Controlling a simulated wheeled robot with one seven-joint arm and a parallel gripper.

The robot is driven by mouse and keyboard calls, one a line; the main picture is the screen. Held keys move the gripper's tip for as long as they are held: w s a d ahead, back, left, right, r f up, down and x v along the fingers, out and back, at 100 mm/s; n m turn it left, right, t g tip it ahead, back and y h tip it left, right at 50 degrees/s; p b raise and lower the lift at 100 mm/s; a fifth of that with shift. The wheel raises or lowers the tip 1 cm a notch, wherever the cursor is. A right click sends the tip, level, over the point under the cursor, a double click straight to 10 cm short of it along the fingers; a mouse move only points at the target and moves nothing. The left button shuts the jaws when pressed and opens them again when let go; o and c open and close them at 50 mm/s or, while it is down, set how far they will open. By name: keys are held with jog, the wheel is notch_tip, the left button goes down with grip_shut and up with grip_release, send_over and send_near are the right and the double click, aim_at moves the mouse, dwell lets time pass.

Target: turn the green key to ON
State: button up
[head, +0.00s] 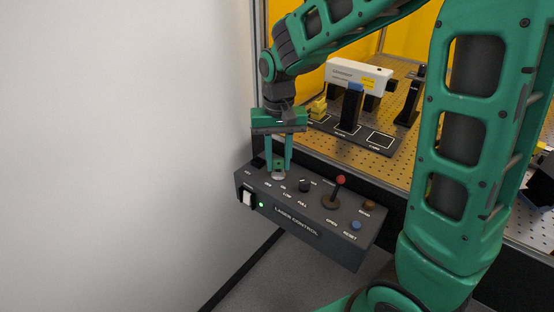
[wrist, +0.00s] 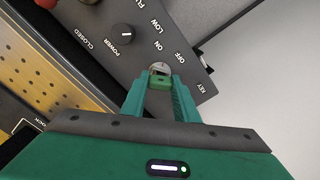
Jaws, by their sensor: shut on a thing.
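The laser control box (head: 312,232) is a dark box with its labelled panel on top. The green key (wrist: 160,82) sits in a round silver lock at the panel's left end, between the OFF and ON labels; the lock (head: 279,176) also shows in the head view. My gripper (head: 279,169) points down over the lock, and its green fingers (wrist: 160,88) are shut on the key. The fingers hide most of the key, and I cannot tell exactly which label it points to.
A power knob (head: 305,186), a red-topped lever (head: 340,181), a brown button (head: 369,205) and a blue reset button (head: 356,225) stand on the panel. A green light (head: 261,205) glows on its front beside a white switch (head: 247,199). An optical breadboard (head: 420,165) lies behind; a white wall (head: 120,150) is left.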

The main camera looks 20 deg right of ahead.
jog(key=shift+f+n, duration=0.1)
jog(key=shift+n, duration=0.4)
jog(key=shift+s+n, duration=0.1)
jog(key=shift+n, duration=1.1)
jog(key=o, duration=1.1)
jog(key=shift+r, duration=3.55)
